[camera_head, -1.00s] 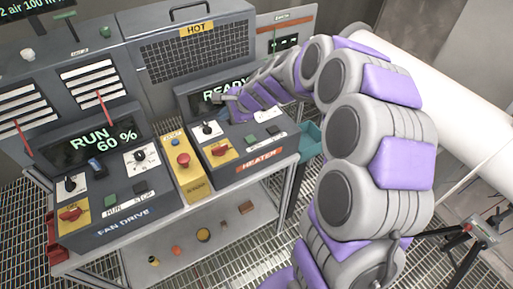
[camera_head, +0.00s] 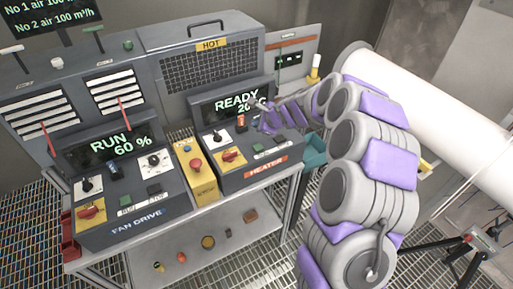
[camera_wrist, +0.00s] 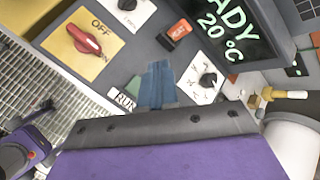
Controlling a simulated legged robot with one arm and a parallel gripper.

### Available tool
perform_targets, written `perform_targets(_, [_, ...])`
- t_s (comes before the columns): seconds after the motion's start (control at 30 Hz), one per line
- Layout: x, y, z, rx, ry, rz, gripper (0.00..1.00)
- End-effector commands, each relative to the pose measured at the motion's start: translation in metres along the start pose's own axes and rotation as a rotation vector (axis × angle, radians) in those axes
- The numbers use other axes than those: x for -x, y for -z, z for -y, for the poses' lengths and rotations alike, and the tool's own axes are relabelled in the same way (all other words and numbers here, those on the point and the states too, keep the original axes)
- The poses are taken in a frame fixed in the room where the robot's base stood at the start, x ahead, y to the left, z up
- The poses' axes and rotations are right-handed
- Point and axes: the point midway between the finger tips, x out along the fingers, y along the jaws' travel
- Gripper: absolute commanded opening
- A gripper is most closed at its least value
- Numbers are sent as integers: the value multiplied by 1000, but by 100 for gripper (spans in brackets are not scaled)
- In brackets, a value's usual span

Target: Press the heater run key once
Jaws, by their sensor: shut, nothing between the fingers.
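The heater panel (camera_head: 262,166) stands right of the fan drive panel, its display (camera_head: 235,104) reading READY and 20. Its green run key (camera_head: 258,148) shows in the head view on the lower front, left of a dark key (camera_head: 276,141). In the wrist view the green key (camera_wrist: 133,86) is partly hidden behind my gripper (camera_wrist: 158,75), above the RUN label (camera_wrist: 124,101). My gripper is shut and empty, its bluish fingers pointing at the panel beside the key. In the head view its end (camera_head: 258,104) is over the panel's upper right; contact cannot be told.
Near the run key are a red OFF/ON rotary switch (camera_wrist: 86,40), an orange rocker (camera_wrist: 178,30) and a black knob (camera_wrist: 208,80). A yellow box with a red stop button (camera_head: 195,164) stands left of the heater panel. A white pipe (camera_head: 430,115) runs at right.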

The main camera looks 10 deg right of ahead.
Motion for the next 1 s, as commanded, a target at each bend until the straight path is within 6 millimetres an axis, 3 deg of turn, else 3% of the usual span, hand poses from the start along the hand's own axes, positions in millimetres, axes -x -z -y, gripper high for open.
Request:
perform_targets(0.7, [-53,37,-39,-1,-2,-1,0])
perform_targets(1.0, [-60,46,-44,-2,-1,2,0])
